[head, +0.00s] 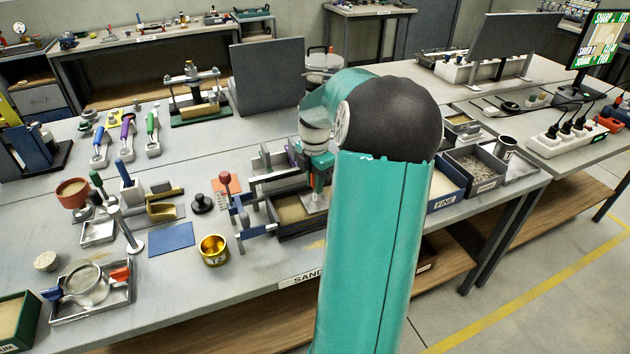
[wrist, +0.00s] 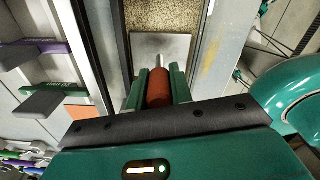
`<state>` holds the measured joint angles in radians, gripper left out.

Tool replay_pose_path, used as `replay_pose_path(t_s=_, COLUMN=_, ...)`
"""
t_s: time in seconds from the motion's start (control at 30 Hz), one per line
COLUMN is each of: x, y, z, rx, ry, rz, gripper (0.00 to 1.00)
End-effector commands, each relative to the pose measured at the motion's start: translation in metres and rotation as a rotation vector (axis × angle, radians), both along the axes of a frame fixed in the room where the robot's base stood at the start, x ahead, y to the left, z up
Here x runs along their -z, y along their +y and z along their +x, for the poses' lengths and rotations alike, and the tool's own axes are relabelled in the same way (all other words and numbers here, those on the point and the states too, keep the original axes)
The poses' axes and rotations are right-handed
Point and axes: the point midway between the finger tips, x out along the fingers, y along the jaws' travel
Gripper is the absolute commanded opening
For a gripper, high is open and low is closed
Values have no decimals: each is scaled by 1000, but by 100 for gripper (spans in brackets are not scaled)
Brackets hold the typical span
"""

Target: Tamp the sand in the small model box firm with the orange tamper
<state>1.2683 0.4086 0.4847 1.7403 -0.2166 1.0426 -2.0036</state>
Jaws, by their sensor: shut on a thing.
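My gripper (head: 321,172) is shut on the orange handle of the tamper. In the wrist view, the handle (wrist: 158,88) sits between my two green fingers, with the pale square tamper plate (wrist: 150,48) beyond it. In the head view, the tamper plate (head: 315,203) is at the right part of the small model box (head: 300,231). Brown sand (wrist: 165,16) shows past the plate between the box's long walls. I cannot tell whether the plate touches the sand. My arm hides the box's right end in the head view.
A gold tin (head: 213,250) and a blue pad (head: 171,238) lie left of the box. A black knob (head: 202,203) and a red-topped tool (head: 226,182) stand close by. A blue bin (head: 446,201) and a gravel tray (head: 475,190) are at the right.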

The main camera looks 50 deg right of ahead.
Motion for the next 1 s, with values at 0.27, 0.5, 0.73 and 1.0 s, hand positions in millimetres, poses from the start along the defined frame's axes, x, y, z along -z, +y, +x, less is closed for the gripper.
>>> replay_pose_path(t_s=0.27, x=3, y=1, z=-1, rx=0, ry=2, rz=4, gripper=0)
replay_pose_path(t_s=0.5, x=-7, y=0, z=-1, rx=0, ry=1, rz=2, gripper=0)
replay_pose_path(t_s=0.73, x=-29, y=0, z=0, rx=-1, ry=1, rz=0, gripper=0)
replay_pose_path(t_s=1.0, x=-40, y=0, z=0, rx=0, ry=1, rz=1, gripper=0)
